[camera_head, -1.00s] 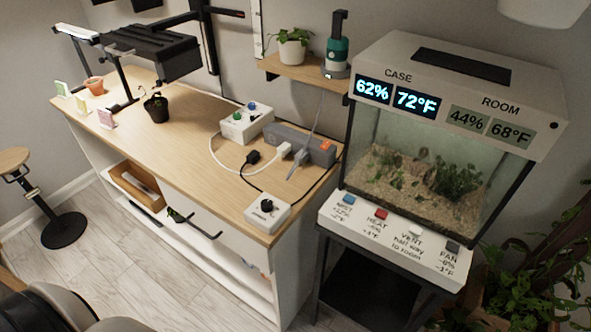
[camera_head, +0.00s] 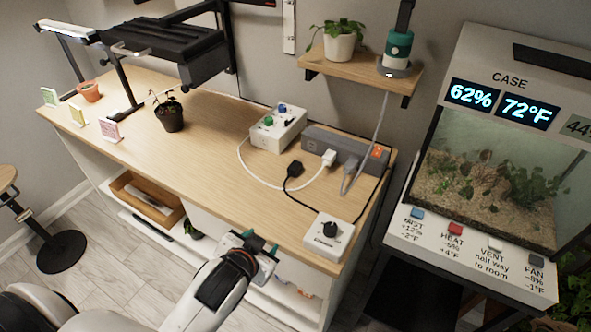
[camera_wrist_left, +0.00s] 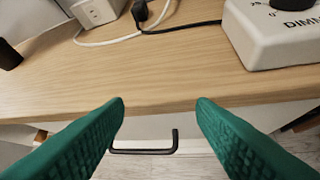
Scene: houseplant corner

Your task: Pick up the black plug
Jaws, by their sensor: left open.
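The black plug (camera_head: 294,169) lies on the wooden desktop in front of the grey power strip (camera_head: 345,151), with its black cord running right towards the white dimmer box (camera_head: 328,236). It also shows at the top of the left wrist view (camera_wrist_left: 140,10), partly cut off. My left gripper (camera_head: 260,246) is at the desk's front edge, left of the dimmer box and well short of the plug. In the wrist view its two green fingers (camera_wrist_left: 161,103) are wide apart with nothing between them. My right gripper is in neither view.
A white plug (camera_head: 328,158) and a grey plug (camera_head: 348,180) are at the strip. A white box with knobs (camera_head: 278,128) stands left of it. A potted plant (camera_head: 170,112) stands farther left. The desktop's middle (camera_head: 205,140) is clear. The terrarium (camera_head: 495,175) stands at right.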

